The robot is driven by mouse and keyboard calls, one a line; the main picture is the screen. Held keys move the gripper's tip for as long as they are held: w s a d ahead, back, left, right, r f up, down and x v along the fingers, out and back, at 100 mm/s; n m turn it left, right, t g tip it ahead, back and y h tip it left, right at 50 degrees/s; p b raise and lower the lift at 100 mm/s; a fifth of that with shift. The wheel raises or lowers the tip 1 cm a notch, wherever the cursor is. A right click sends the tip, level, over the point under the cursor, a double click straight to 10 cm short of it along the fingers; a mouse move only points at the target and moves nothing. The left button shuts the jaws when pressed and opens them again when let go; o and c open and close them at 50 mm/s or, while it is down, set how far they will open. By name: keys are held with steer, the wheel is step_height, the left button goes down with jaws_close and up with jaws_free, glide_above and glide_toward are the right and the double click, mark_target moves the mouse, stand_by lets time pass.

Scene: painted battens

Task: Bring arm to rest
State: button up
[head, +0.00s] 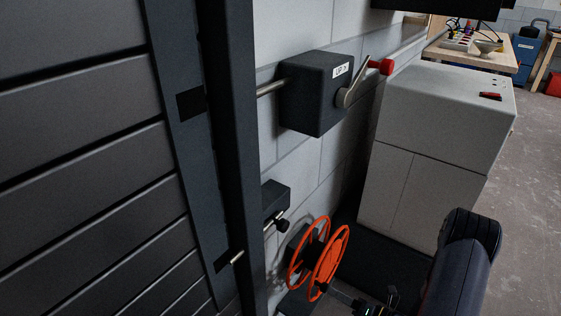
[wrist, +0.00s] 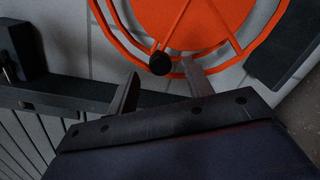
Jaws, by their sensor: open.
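My gripper (wrist: 160,68) shows in the wrist view with its two fingers apart and nothing held between them. An orange handwheel (wrist: 225,45) fills the top of that view, just beyond the fingertips. Its dark round knob (wrist: 160,63) appears in line with the gap between the fingers; I cannot tell the exact distance. In the head view the orange handwheel (head: 330,262) stands on the wall low in the middle. My gripper (head: 372,303) is at the bottom edge there, right of the wheel and partly cut off. My dark arm comes in from the lower right.
A slatted dark shutter (head: 85,150) covers the left. A dark box (head: 317,92) with a red-tipped lever (head: 365,78) is on the wall above the wheel. A small latch (head: 275,205) sits lower. A grey cabinet (head: 430,150) stands right; open floor (head: 530,190) lies beyond.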

mark_target(325, 289)
steer(key=x, duration=0.5)
steer(key=shift+f, duration=0.1)
steer(key=shift+s+f+n+b, duration=0.15)
steer(key=shift+f+n+b, duration=0.3)
steer(key=shift+b, duration=0.15)
step_height(325, 289, down, 2)
steer(key=n+b, duration=0.1)
steer(key=n, duration=0.1)
steer(key=shift+f+n+b, duration=0.25)
steer(key=shift+n+b, duration=0.1)
steer(key=shift+b, duration=0.05)
steer(key=shift+d+f+n+b, duration=0.15)
steer(key=shift+f+n+b, duration=0.5)
steer(key=shift+f+n, duration=0.4)
steer(key=n, duration=0.1)
steer(key=f+n+b, duration=0.1)
steer(key=w+f+n, duration=0.1)
steer(key=shift+d+f, duration=0.15)
steer(key=shift+d, duration=0.2)
steer(key=n, duration=0.1)
steer(key=w+d+f+n+b, duration=0.1)
steer(key=n, duration=0.1)
steer(key=shift+w+f+t, duration=0.15)
steer(key=shift+f+t, duration=0.15)
steer(key=shift+f, duration=0.05)
steer(key=shift+v, duration=2.5)
